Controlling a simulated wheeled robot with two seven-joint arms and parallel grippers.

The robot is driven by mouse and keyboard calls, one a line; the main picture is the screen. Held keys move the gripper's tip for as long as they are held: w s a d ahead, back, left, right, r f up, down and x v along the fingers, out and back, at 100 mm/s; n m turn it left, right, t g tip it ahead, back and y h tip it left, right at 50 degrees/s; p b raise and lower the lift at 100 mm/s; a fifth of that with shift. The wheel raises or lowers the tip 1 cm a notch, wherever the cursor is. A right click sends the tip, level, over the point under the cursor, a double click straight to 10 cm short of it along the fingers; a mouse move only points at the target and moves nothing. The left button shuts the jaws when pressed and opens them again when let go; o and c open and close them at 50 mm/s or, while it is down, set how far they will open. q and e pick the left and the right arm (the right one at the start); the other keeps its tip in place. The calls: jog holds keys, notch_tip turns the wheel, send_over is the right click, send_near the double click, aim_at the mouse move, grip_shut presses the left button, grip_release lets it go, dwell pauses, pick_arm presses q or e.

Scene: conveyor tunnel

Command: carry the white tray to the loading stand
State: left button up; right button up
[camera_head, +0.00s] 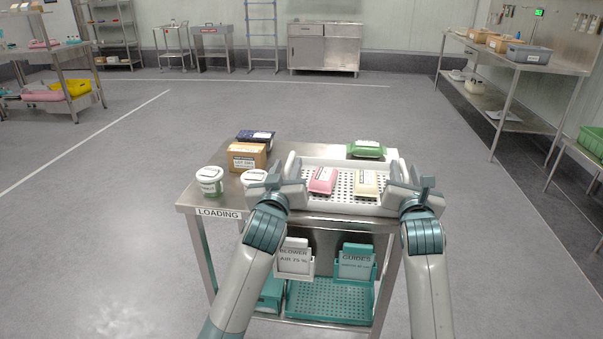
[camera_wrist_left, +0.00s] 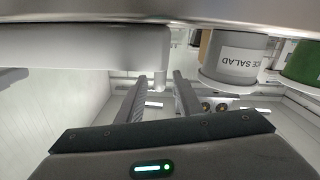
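The white tray (camera_head: 343,207) is over the right part of the top of the loading stand (camera_head: 222,178), level; I cannot tell whether it touches the top. My left gripper (camera_head: 291,172) is at the tray's left end. In the left wrist view its fingers (camera_wrist_left: 160,88) stand apart, with a white rim between the tips. My right gripper (camera_head: 396,174) is at the tray's right end; its fingertips are too hidden to judge.
A white tub (camera_head: 209,181), a second tub (camera_head: 253,177), a cardboard box (camera_head: 246,158) and a dark blue box (camera_head: 256,136) crowd the stand's left side. Teal crates (camera_head: 328,303) sit on its lower shelf. A steel bench (camera_head: 520,55) stands right; the floor behind is clear.

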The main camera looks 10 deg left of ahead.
pick_arm(q)
jog(key=s, duration=0.9)
jog(key=shift+s, duration=0.3)
pick_arm(e)
jog(key=shift+s, duration=0.1)
jog(key=s, duration=1.2)
pick_arm(q)
jog(key=shift+s, duration=0.1)
pick_arm(e)
jog(key=shift+f, duration=0.1)
